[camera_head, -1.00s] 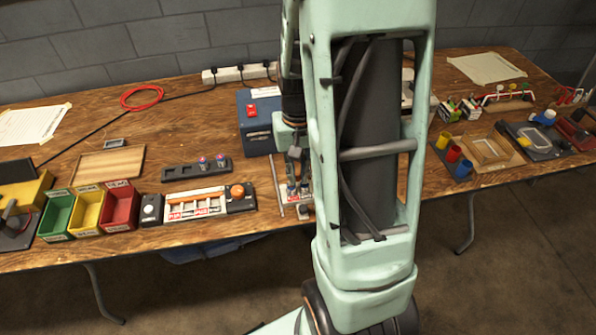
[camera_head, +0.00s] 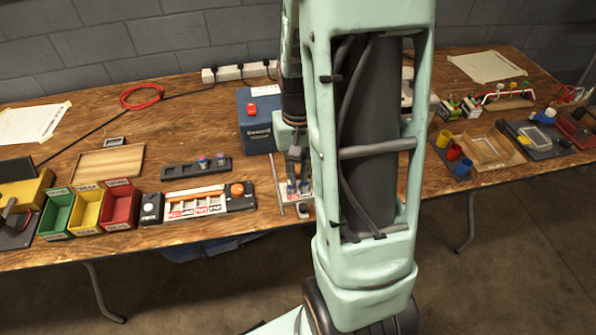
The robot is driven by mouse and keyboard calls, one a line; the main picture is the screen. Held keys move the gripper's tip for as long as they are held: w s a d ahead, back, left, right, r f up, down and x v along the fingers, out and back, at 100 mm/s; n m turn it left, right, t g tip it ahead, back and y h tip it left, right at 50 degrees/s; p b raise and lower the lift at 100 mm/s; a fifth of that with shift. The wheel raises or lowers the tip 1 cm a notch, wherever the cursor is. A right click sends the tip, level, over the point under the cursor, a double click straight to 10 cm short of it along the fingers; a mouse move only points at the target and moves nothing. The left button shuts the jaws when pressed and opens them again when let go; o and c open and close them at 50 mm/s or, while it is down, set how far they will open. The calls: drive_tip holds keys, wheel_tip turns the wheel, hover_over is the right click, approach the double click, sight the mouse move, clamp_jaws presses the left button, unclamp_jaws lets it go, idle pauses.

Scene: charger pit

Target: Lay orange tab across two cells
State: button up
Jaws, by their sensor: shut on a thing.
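My gripper (camera_head: 294,168) is low over a small holder (camera_head: 296,198) at the front of the bench, left of my own arm link. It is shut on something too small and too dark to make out. Two small upright cells (camera_head: 298,186) with bluish sides stand in the holder, right below the fingertips; I cannot tell whether the fingers touch them. A long pale orange strip (camera_head: 195,191) lies along the back of a black and white tray (camera_head: 208,205) to the left. I cannot tell whether an orange tab is between the fingers. My arm hides the area right of the holder.
A dark rack (camera_head: 183,171) with two blue-topped pieces stands behind the tray. An orange knob (camera_head: 237,190) is at the tray's right. A blue box (camera_head: 254,137) stands close behind my gripper. Green, yellow and red bins (camera_head: 119,212) are left. A thin rod (camera_head: 276,180) lies beside the holder.

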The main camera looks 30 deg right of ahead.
drive_tip(key=shift+f, duration=0.35)
drive_tip(key=o, duration=0.8)
drive_tip(key=shift+o, duration=0.2)
drive_tip(key=shift+r, duration=0.1)
drive_tip(key=shift+r+p, duration=2.65)
drive_tip(key=shift+r, duration=0.85)
